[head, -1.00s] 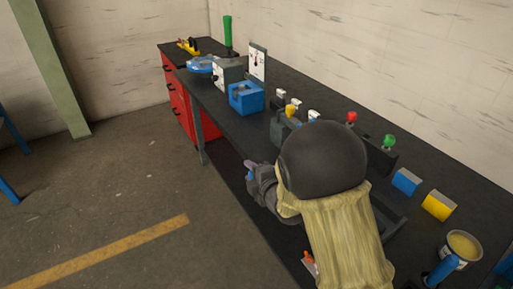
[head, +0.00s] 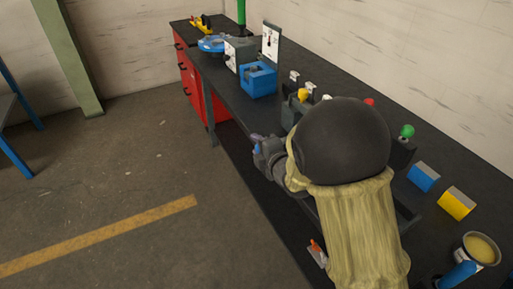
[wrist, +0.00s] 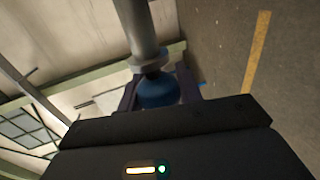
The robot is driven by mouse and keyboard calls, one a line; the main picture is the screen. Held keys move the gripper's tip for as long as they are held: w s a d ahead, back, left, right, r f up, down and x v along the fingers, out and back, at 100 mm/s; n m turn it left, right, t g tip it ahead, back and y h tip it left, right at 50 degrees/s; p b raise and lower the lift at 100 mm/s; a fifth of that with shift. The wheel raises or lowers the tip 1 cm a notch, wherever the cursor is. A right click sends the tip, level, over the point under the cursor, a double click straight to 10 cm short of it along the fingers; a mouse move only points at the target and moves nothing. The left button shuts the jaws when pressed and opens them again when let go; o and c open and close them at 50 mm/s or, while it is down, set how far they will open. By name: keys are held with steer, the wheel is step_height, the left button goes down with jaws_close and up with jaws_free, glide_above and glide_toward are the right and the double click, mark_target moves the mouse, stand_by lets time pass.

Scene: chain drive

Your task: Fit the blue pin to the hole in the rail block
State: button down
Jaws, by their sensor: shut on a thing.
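My gripper (head: 263,150) is off the front edge of the bench, past my large dark arm joint. In the wrist view it is shut on the blue pin (wrist: 158,92), whose blue round end sits between the jaws and whose grey shaft points away. Only a small blue part of the pin (head: 257,148) shows in the head view. A dark grey block with a yellow knob (head: 303,95) stands on the bench behind the gripper, partly hidden by my arm. I cannot tell whether this is the rail block, and no hole is visible.
The dark bench (head: 235,105) runs along the wall. A blue vise-like block (head: 258,80) stands beyond the gripper. Green (head: 407,131) and red knobs, blue (head: 424,177) and yellow (head: 457,203) blocks and a tin (head: 481,249) stand at right.

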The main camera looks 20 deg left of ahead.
steer(key=shift+w+d+r, duration=0.1)
steer(key=shift+w+d, duration=1.65)
steer(key=shift+w, duration=0.25)
steer(key=shift+b, duration=1.05)
